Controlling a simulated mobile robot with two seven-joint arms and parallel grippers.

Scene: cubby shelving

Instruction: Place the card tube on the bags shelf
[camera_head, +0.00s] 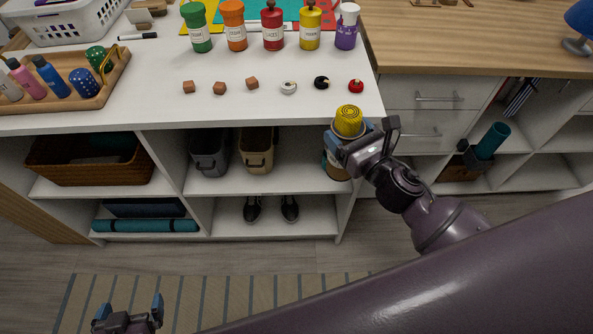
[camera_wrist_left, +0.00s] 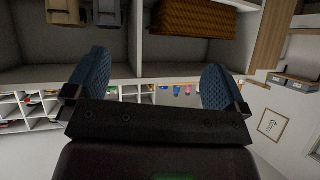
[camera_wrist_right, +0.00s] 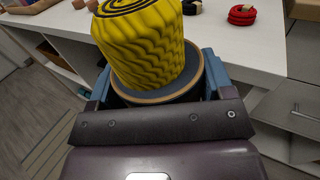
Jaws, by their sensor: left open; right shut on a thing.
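The card tube (camera_head: 336,170) has a tan rim, and a yellow ribbed piece (camera_head: 349,121) with a dark spiral top sticks up from it. My right gripper (camera_head: 362,143) is shut on the tube and holds it roughly upright in front of the cabinet's right end. In the right wrist view the tube's rim (camera_wrist_right: 165,97) shows between the fingers; its lower part is hidden there. The bags shelf (camera_head: 310,180) holds a grey bag (camera_head: 209,158) and a tan bag (camera_head: 257,155), with bare board to their right. My left gripper (camera_head: 128,312) is open and empty, low over the floor.
Shoes (camera_head: 270,209) stand on the shelf below. A wicker basket (camera_head: 90,165) fills the left cubby, above a rolled teal mat (camera_head: 145,226). The white counter (camera_head: 240,105) above carries several bottles, small blocks and a wooden tray (camera_head: 115,75). Drawers (camera_head: 420,125) stand to the right.

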